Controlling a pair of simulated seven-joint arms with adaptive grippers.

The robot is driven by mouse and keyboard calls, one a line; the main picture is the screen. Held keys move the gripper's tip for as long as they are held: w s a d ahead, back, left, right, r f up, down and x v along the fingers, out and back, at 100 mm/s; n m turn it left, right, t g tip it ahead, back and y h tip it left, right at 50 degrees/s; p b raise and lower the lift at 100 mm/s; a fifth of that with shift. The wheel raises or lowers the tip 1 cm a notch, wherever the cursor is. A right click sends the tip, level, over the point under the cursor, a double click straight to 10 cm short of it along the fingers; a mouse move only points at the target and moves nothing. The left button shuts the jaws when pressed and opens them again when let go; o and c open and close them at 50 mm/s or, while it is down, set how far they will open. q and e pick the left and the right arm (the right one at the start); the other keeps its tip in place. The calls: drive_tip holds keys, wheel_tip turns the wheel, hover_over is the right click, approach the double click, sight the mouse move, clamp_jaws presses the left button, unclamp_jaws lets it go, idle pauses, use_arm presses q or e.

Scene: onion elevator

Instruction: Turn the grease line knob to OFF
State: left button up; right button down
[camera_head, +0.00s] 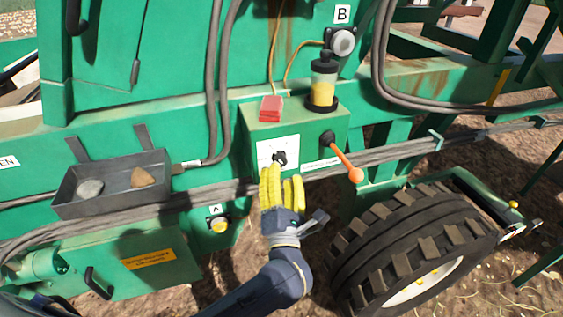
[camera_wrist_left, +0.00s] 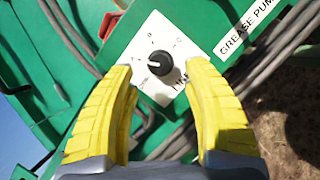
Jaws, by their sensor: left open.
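The grease line knob (camera_head: 279,158) is a small black rotary knob on a white label plate (camera_head: 264,151) on the front of a green box. In the left wrist view the knob (camera_wrist_left: 160,63) shows a white pointer mark, and the plate (camera_wrist_left: 136,49) carries small markings too blurred to read. My left gripper (camera_head: 281,172) has yellow fingers and is just below and in front of the knob. In the left wrist view its fingers (camera_wrist_left: 160,75) are open on either side of the knob, apart from it. My right gripper is not in view.
The green box (camera_head: 312,132) also bears an orange-handled lever (camera_head: 346,161), a red block (camera_head: 270,108) and a yellow grease reservoir (camera_head: 324,82). Cables (camera_head: 225,190) run below it. A grey tray (camera_head: 109,184) with stones is at left, a large tyre (camera_head: 415,245) at right.

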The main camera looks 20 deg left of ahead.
sight(282, 164)
use_arm(q)
drive_tip(key=shift+x, duration=2.2)
clamp_jaws()
